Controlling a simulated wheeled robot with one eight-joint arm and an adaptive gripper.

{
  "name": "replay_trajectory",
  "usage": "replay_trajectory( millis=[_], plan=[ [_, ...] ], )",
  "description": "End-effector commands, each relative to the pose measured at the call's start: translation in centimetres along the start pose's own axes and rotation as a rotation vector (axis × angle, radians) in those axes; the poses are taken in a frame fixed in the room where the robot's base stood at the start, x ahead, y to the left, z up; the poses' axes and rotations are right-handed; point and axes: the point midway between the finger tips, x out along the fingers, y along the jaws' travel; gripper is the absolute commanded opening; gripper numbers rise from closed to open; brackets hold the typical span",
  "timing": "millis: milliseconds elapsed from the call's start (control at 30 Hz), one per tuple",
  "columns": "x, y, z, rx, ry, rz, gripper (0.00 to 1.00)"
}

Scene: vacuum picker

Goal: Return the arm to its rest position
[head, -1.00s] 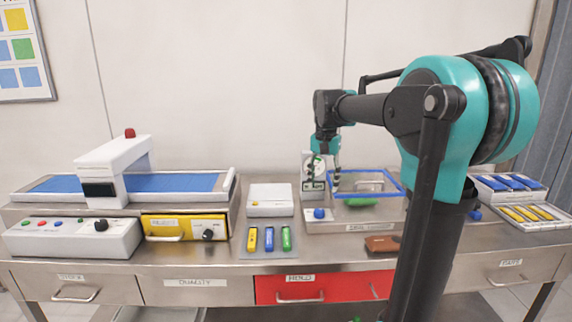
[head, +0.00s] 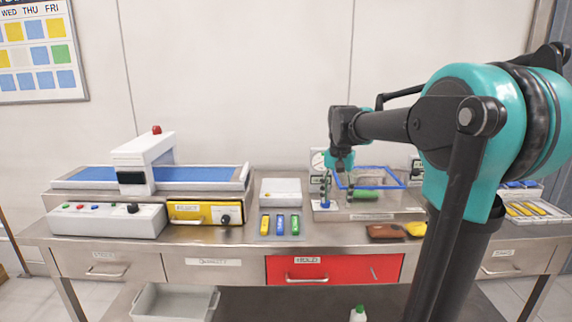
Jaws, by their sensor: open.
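My arm reaches in from the right, with its teal and black links across the right of the head view. My gripper (head: 338,192) hangs fingers down over the vacuum station at the back right of the bench. Its fingers are apart, with no object seen between them. The station has a blue-rimmed tray (head: 398,186), a green item (head: 366,195) and a blue knob (head: 325,204) close to the left finger. Exact clearance between fingers and station cannot be told.
A brown wallet-like item (head: 385,231) lies near the front edge. A red drawer (head: 345,268) is below. Wall space above is clear.

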Motion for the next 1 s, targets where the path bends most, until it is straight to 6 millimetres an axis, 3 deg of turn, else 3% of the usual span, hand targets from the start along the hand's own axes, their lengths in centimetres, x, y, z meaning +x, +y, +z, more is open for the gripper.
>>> replay_trajectory(
  millis=[367,467,733,900,1000],
  plan=[
    [6.7,3.3,4.3,-0.116,0.089,-0.038,0.52],
    [9.5,4.8,6.4,-0.166,0.129,-0.050,0.52],
    [18.6,10.0,15.1,-0.340,0.275,-0.070,0.52],
    [21.1,11.5,18.0,-0.394,0.323,-0.069,0.52],
    [21.5,11.8,18.4,-0.404,0.331,-0.069,0.52]
  ],
)
